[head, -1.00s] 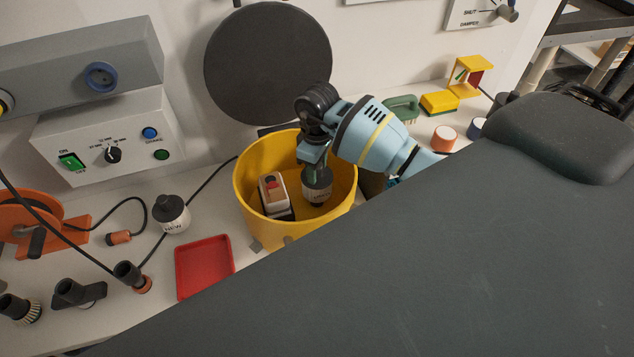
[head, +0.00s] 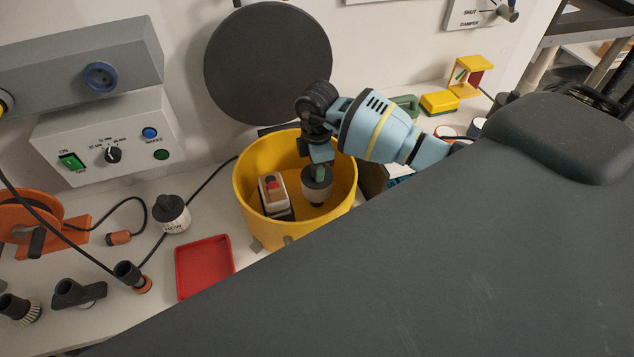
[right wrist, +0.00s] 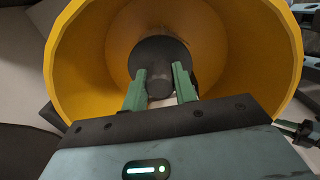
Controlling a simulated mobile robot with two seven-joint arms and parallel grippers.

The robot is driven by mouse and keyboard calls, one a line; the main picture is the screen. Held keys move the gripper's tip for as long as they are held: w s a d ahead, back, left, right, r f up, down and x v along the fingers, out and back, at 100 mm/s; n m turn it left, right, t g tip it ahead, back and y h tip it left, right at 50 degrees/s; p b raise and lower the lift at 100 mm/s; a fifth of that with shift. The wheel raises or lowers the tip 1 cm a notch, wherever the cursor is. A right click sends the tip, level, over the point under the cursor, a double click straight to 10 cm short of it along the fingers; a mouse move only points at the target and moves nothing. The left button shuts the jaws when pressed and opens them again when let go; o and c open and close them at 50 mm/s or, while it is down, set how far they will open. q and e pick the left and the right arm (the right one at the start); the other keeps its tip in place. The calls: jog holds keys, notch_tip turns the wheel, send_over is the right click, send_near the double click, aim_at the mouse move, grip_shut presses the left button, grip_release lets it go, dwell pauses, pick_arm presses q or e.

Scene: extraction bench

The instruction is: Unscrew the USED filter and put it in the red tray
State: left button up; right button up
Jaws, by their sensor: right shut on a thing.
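The filter (head: 317,194), with a dark cap and a pale body, stands upright inside the yellow drum (head: 262,225). No readable word shows on its visible side. My right gripper (head: 319,173) reaches down into the drum from above and is shut on the filter's cap knob. In the right wrist view, its green fingers (right wrist: 160,84) sit on both sides of the dark knob (right wrist: 160,62). The red tray (head: 204,266) is empty on the bench, left of the drum. My left gripper is not in view.
A filter marked NEW (head: 172,214) stands left of the drum. The round dark lid (head: 268,60) stands open behind. Hose fittings and an orange reel (head: 30,216) are at left.

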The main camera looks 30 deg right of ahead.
jog(key=n, duration=1.4)
jog(key=shift+n+b, duration=0.4)
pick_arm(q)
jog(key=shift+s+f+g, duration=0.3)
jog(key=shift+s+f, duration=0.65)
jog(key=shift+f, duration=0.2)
pick_arm(e)
jog(key=n, duration=0.4)
jog(key=o, duration=1.1)
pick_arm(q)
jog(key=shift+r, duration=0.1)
pick_arm(e)
jog(key=shift+r, duration=0.1)
